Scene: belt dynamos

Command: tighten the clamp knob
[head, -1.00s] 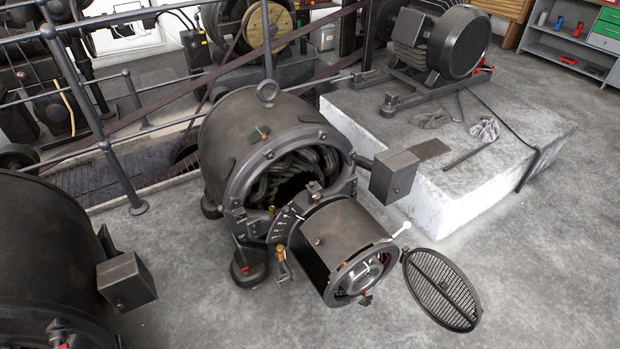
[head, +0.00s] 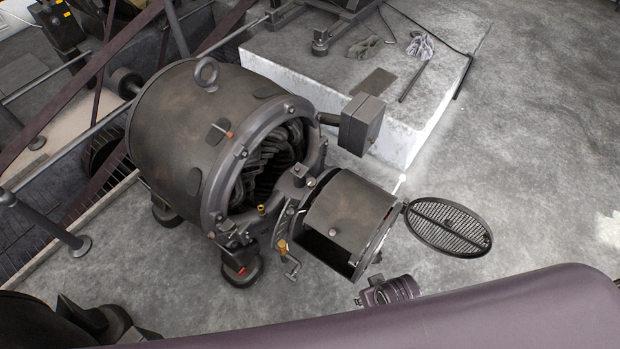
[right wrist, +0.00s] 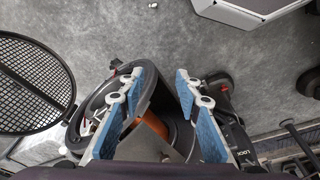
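The dynamo (head: 190,120) stands open-ended on the floor, with a smaller drum (head: 345,215) at its front right. Small fittings sit around the joint: a brass knob (head: 261,209), a brass-topped handle (head: 282,247) and a white-tipped lever (head: 401,182). I cannot tell which is the clamp knob. In the right wrist view my right gripper (right wrist: 160,80) is open, its blue-padded fingers apart over the drum's dark rim (right wrist: 95,100). Nothing shows gripped. A dark bar marked LOCK (right wrist: 240,140) lies beside the right finger. My left gripper is not in view.
A round grille (head: 448,228) hangs open right of the drum; it is at the left in the wrist view (right wrist: 30,85). A box (head: 361,124) sticks out from the dynamo near a concrete plinth (head: 290,62). Floor at right is clear. My mauve arm covers the bottom.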

